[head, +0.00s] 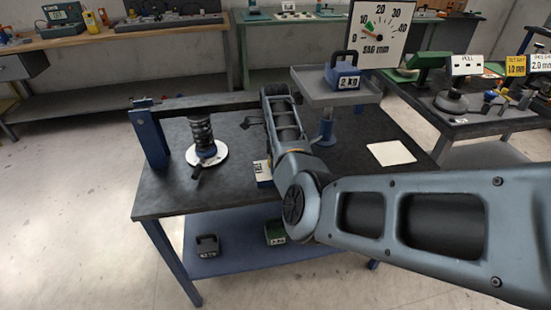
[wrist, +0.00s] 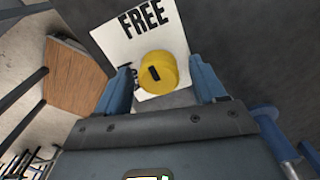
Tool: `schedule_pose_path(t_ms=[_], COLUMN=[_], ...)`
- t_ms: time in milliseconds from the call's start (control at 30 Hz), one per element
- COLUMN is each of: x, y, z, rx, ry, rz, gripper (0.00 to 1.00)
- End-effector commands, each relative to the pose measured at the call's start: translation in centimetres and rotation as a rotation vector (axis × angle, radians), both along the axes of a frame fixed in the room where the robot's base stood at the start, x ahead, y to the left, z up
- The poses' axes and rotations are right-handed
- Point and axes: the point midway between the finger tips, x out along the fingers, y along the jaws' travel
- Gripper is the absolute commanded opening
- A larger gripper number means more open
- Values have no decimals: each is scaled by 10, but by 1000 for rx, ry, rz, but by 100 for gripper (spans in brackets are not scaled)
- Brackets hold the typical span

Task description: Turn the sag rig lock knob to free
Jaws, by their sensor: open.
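The yellow lock knob (wrist: 158,74) shows in the wrist view, with a short black mark on its face. It sits in front of a white plate (wrist: 118,38) that reads FREE at its top. More lettering lower on the plate is mostly hidden by the knob. My gripper (wrist: 162,70) is open, with one blue finger on each side of the knob. I cannot tell whether either finger touches it. In the head view my arm hides the knob and gripper.
The rig table (head: 170,205) carries a dark coil spring (head: 202,133) on a white disc and a beam. A 2 kg weight (head: 342,76) stands on a raised tray (head: 308,90). A sag dial (head: 385,38) stands behind. A white card (head: 391,153) lies at right.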

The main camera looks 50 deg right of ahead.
Motion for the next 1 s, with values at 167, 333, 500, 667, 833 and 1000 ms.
schedule_pose_path(t_ms=[167, 333, 500, 667, 833, 1000], x=[0, 1, 1, 1, 0, 0], y=[0, 0, 0, 0, 0, 0], z=[0, 14, 42, 64, 77, 78], rx=[1, -1, -1, -1, 0, 1], ry=[1, -1, -3, -2, -1, 1], rz=[1, 1, 1, 0, 1, 1], gripper=[69, 69, 69, 69, 69, 69])
